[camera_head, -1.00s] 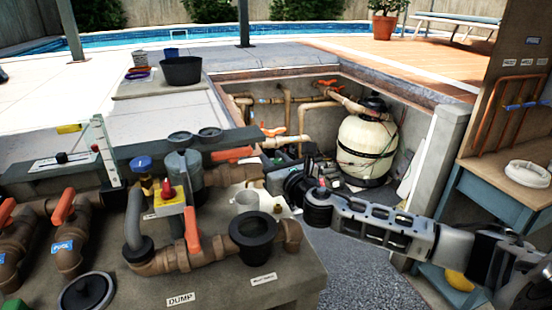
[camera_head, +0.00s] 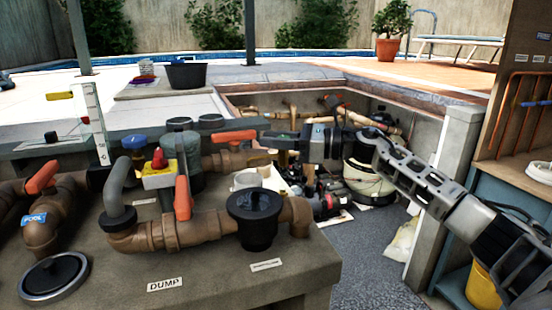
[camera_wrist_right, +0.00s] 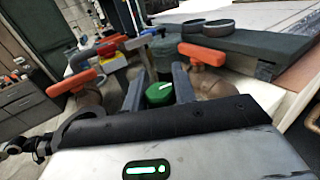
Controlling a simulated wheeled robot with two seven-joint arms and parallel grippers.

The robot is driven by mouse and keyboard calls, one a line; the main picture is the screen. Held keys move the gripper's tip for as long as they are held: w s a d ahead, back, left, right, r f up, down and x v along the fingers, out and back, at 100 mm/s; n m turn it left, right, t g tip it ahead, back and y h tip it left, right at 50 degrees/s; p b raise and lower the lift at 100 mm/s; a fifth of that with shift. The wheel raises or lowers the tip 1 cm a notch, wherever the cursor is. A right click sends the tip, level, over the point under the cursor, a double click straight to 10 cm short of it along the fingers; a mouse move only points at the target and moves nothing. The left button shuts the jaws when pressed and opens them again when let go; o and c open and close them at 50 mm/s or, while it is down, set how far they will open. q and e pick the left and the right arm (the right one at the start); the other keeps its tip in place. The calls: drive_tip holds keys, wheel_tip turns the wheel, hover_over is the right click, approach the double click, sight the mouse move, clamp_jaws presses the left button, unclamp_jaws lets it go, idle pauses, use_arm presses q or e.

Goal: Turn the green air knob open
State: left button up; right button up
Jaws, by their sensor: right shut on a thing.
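The green air knob (camera_wrist_right: 159,93) is a round green cap with a white pointer mark. In the right wrist view it sits between the two dark fingers of my right gripper (camera_wrist_right: 159,91), which is shut on it. The white mark slants up to the right. In the head view my right gripper (camera_head: 276,140) reaches in from the right, behind the brown pipes and the orange-handled valve. I cannot clearly make out the knob there. My left gripper is not in view.
Brown pipes with an orange handle (camera_head: 183,197), a black pot-like fitting (camera_head: 254,217) and a yellow box (camera_head: 159,176) stand on the near bench. A tank (camera_head: 368,178) stands in the pit behind my right arm.

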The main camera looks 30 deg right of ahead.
drive_tip(key=shift+s+a+n+g+y+b, duration=0.15)
drive_tip(key=shift+n+g+y+b, duration=0.4)
drive_tip(key=shift+n+g+y, duration=0.7)
drive_tip(key=shift+s+a+n+g+y+b, duration=0.1)
drive_tip(key=shift+n+g+y+b, duration=0.65)
drive_tip(key=shift+g, duration=0.9)
drive_tip(key=shift+n, duration=0.3)
drive_tip(key=o, duration=1)
drive_tip(key=shift+c, duration=0.2)
drive_tip(key=shift+d, duration=0.15)
drive_tip(key=v, duration=1.2)
drive_tip(key=shift+r, duration=0.25)
